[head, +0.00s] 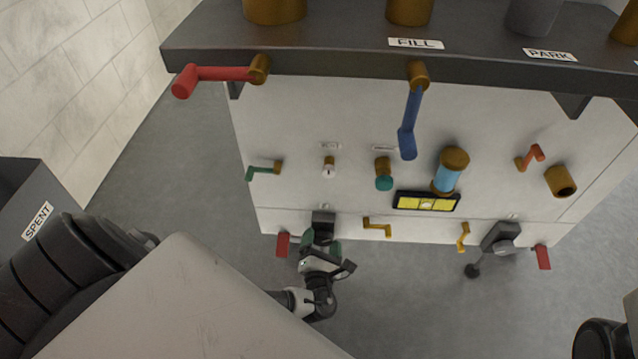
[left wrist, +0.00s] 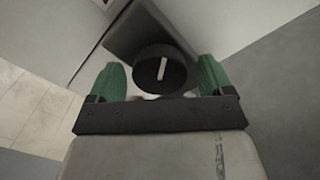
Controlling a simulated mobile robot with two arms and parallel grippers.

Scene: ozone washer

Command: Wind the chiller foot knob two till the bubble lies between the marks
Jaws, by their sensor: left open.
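The bubble level (head: 427,201) is a yellow vial in a black frame on the white front panel. A paler patch shows near its middle, but the bubble and marks are too small to judge. My left gripper (head: 321,243) is open at the left foot (head: 323,219) below the panel. In the left wrist view a round black knob (left wrist: 160,72) with a white pointer line lies between the green fingertips (left wrist: 160,80), with gaps on both sides. The right foot (head: 500,236) has a dark knob (head: 472,270). I cannot read which knob is number two. My right gripper is not in view.
Yellow cranks (head: 377,228) and (head: 463,238) sit low on the panel near the feet. Red tabs (head: 283,244) and (head: 542,257) stick out at its lower corners. A grey SPENT bin (head: 25,205) stands at the left. Grey floor is clear between the feet.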

